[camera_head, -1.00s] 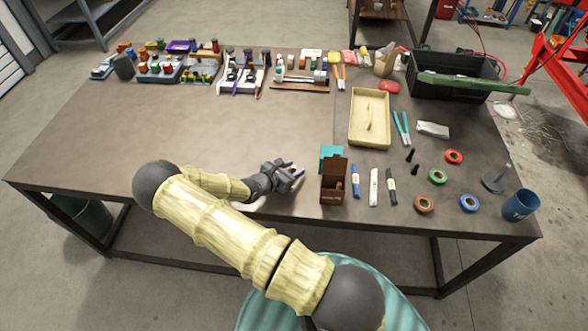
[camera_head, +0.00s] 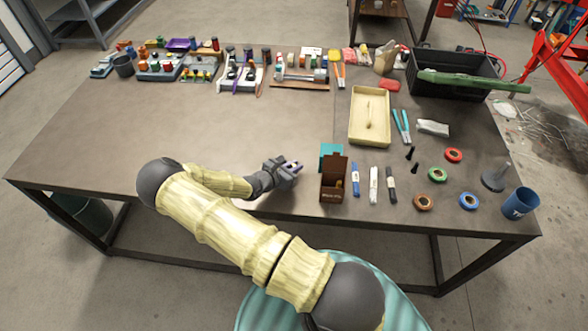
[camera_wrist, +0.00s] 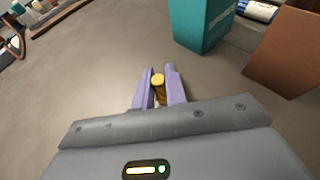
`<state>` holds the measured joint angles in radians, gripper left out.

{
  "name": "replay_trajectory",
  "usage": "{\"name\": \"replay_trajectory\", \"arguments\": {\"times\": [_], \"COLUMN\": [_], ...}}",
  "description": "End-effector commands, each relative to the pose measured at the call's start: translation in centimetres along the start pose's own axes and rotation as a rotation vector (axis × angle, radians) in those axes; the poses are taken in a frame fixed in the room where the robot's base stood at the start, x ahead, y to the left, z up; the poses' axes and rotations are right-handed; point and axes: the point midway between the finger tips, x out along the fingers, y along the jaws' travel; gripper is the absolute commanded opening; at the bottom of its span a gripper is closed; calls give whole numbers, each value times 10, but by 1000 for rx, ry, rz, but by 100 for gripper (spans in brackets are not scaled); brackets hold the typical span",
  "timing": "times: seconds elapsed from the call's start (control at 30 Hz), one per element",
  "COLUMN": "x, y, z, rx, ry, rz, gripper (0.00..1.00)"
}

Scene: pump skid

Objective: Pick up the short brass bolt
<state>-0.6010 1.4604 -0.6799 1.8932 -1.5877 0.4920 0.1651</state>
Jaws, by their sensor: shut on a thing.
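My gripper (camera_head: 293,166) is over the front middle of the workbench, left of the brown box. In the wrist view my gripper (camera_wrist: 159,82) has its two purple fingers shut on a short brass bolt (camera_wrist: 158,80). The bolt's round golden head shows between the fingertips, and part of its shaft shows below the head. The rest is hidden by the fingers. In the head view the bolt is too small to make out clearly. I cannot tell how far the bolt is above the bench.
An open brown box (camera_head: 334,190) and a teal box (camera_head: 331,152) stand close to the right of my gripper. Beyond them lie several markers and tape rolls (camera_head: 438,174). A cream tray (camera_head: 356,133) lies farther back. The bench (camera_head: 180,120) is clear to the left.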

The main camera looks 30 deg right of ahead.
Motion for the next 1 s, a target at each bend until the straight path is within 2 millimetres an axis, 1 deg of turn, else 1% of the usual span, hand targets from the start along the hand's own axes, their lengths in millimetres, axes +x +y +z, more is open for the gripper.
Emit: {"name": "replay_trajectory", "arguments": {"times": [0.17, 0.27, 0.37, 0.6, 0.8, 0.9, 1.0], "x": [-1, -3, -8, -23, -34, -37, -38], "y": [0, 0, 1, 0, 0, 0, 0], "z": [2, 7, 17, 56, 83, 90, 92], "rx": [0, 0, 1, 3, 1, 1, -2], "ry": [0, -1, -1, 0, 0, 0, 0], "rz": [0, 0, 1, 1, 1, 0, -1], "gripper": [0, 0, 0, 0, 0, 0, 0]}}
